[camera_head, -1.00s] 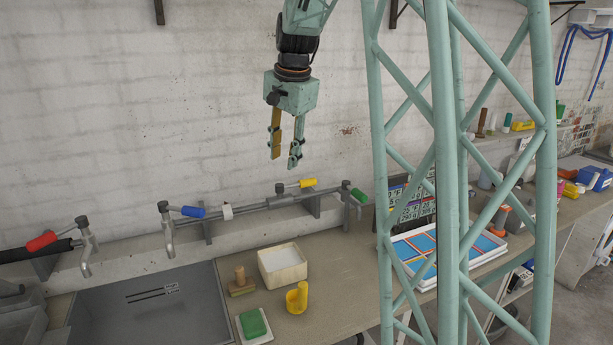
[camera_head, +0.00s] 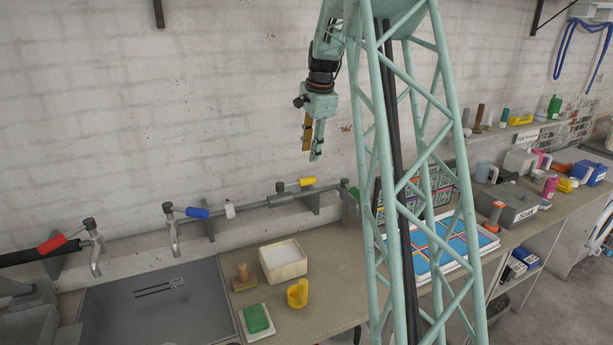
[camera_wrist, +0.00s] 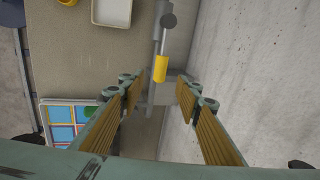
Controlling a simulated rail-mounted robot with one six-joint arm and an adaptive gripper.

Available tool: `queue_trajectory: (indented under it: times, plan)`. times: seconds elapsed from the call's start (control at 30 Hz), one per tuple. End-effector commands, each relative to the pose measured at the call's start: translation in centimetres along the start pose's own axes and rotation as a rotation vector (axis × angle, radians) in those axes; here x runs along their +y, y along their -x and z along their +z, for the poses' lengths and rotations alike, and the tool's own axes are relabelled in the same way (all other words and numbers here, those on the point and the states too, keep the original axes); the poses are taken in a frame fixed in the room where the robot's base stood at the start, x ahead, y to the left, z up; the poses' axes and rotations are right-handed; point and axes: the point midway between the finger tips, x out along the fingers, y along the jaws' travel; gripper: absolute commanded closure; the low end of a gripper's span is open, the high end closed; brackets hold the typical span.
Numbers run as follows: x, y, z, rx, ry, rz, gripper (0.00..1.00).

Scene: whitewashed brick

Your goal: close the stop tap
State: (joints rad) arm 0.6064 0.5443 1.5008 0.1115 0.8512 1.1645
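A wall pipe with lever taps runs along the back of the bench. A tap with a yellow lever (camera_head: 307,182) sits on its middle stretch; I take it for the stop tap. The lever lies roughly along the pipe. My gripper (camera_head: 312,155) hangs above the yellow lever, apart from it, fingers pointing down. In the wrist view the gripper (camera_wrist: 159,88) is open and empty.
Other levers are red (camera_head: 52,243), blue (camera_head: 197,212) and green (camera_head: 354,193). Below are a sink (camera_head: 150,310), a white box (camera_head: 283,262), a yellow holder (camera_head: 297,294) and a green sponge (camera_head: 256,318). The wall (camera_wrist: 255,70) is close beside the pipe.

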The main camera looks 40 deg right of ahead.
Motion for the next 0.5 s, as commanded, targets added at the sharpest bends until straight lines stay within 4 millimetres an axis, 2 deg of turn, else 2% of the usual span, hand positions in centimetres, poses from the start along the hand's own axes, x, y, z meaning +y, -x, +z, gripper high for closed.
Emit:
queue_trajectory:
  times: [0.13, 0.5]
  plan:
    - [-0.28, -0.29, -0.58, 0.000, -0.016, 0.000, 0.69]
    - [-0.27, -0.38, -0.61, 0.001, -0.017, 0.001, 0.69]
